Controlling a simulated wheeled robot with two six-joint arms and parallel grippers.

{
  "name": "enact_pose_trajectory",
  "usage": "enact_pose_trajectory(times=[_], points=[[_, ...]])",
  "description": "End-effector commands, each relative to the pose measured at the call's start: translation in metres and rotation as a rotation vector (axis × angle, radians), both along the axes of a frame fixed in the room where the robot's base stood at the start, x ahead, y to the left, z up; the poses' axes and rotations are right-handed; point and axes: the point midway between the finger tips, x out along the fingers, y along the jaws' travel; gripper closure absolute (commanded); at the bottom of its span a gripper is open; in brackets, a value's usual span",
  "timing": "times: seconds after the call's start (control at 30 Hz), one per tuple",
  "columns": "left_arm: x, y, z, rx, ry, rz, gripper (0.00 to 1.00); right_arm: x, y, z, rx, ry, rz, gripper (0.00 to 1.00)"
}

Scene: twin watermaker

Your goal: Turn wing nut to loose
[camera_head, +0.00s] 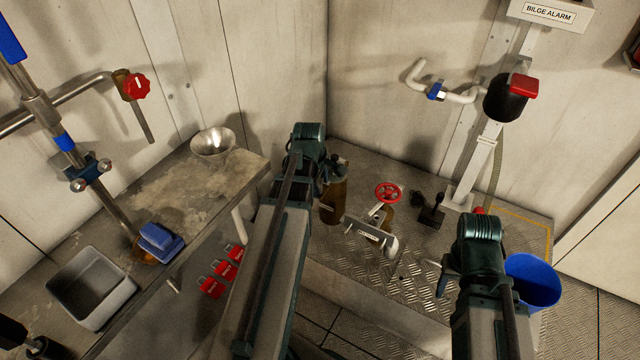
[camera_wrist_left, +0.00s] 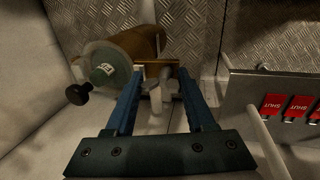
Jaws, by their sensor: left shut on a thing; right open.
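My left gripper (camera_wrist_left: 160,73) has its two blue fingers around a small grey wing nut (camera_wrist_left: 168,87) in the left wrist view. The nut sits at a brass-coloured bracket beside a brown cylindrical housing (camera_wrist_left: 140,42). The housing has a green end cap and a black knob. In the head view the brown housing (camera_head: 333,203) stands by the wall, and my left gripper (camera_head: 336,164) is at its top; the wing nut is hidden there. My right gripper (camera_head: 443,277) is open and empty, above the tread plate at the lower right.
A red handwheel valve (camera_head: 388,192) stands right of the housing on the tread plate. A blue bucket (camera_head: 533,280) is beside my right arm. A workbench at left holds a steel bowl (camera_head: 213,143), a blue sponge-like block (camera_head: 160,242) and a grey bin (camera_head: 92,287). Red SHUT tags (camera_head: 228,263) hang at the bench front.

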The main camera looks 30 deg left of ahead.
Motion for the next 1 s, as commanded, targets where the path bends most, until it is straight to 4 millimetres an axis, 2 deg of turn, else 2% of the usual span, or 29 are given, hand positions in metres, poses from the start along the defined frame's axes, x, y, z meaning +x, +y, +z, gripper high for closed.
enact_pose_trajectory(times=[0.17, 0.2, 0.33, 0.73, 1.0], points=[[0.0001, 0.0001, 0.0000, 0.000, 0.000, 0.001, 1.00, 0.0000, 0.0000, 0.0000, 0.000, 0.000, 0.000, 0.50], [0.0001, 0.0001, 0.0000, 0.000, 0.000, 0.001, 0.40, 0.0000, 0.0000, 0.0000, 0.000, 0.000, 0.000, 0.50], [0.0001, 0.0001, 0.0000, 0.000, 0.000, 0.000, 0.17, 0.0000, 0.0000, 0.0000, 0.000, 0.000, 0.000, 0.50], [0.0012, 0.0005, 0.0001, 0.000, -0.001, -0.042, 0.16, 0.0000, 0.0000, 0.0000, 0.000, 0.000, 0.000, 0.50], [0.0021, -0.0003, 0.0001, -0.003, -0.002, -0.294, 0.16, 0.0000, 0.0000, 0.0000, 0.000, 0.000, 0.000, 0.50]])
